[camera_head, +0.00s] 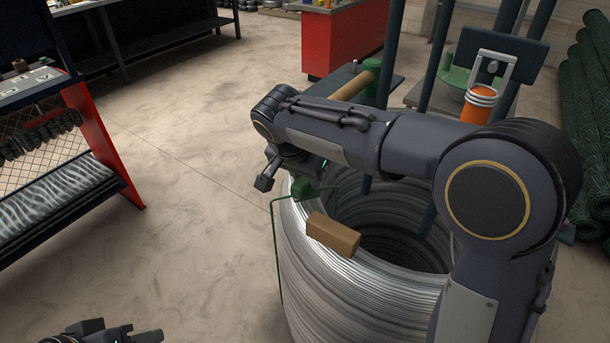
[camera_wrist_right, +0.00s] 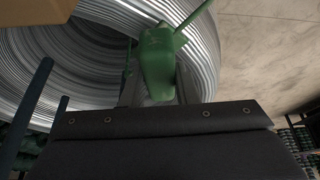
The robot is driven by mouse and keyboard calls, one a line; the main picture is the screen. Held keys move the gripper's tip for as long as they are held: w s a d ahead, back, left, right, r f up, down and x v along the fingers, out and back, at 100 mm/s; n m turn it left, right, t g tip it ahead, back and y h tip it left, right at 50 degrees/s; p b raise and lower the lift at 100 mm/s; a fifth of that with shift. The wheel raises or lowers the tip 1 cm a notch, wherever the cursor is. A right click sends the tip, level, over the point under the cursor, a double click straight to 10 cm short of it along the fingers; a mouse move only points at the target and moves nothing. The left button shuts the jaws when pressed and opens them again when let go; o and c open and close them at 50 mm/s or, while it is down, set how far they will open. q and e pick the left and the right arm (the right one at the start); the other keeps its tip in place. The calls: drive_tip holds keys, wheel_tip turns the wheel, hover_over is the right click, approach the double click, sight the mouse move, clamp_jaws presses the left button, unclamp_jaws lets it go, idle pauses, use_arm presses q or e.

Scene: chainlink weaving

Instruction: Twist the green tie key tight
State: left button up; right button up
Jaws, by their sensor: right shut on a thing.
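The green tie key (camera_head: 302,188) is at the near-left rim of the large silver wire coil (camera_head: 325,295). A thin green tie runs from it down the outside of the coil, and another strand reaches over the rim. My right gripper (camera_head: 292,176) is above the coil's rim, shut on the key; its fingertips are largely hidden by my arm. In the right wrist view the key (camera_wrist_right: 157,65) stands out beyond the dark gripper body, against the coil's windings (camera_wrist_right: 206,50). My left gripper (camera_head: 112,336) is at the bottom left, cut off by the frame edge and away from the coil.
A tan block (camera_head: 333,235) sits on the coil's near rim, close to the key. Dark blue posts (camera_head: 427,215) stand in and behind the coil. A red-sided rack (camera_head: 104,145) is at the left. Open concrete floor (camera_head: 190,200) lies between rack and coil.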

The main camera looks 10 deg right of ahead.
sight(297, 185)
drive_tip(key=o, duration=1)
drive_tip(key=p+v, duration=0.1)
drive_tip(key=v, duration=0.7)
drive_tip(key=shift+f, duration=0.1)
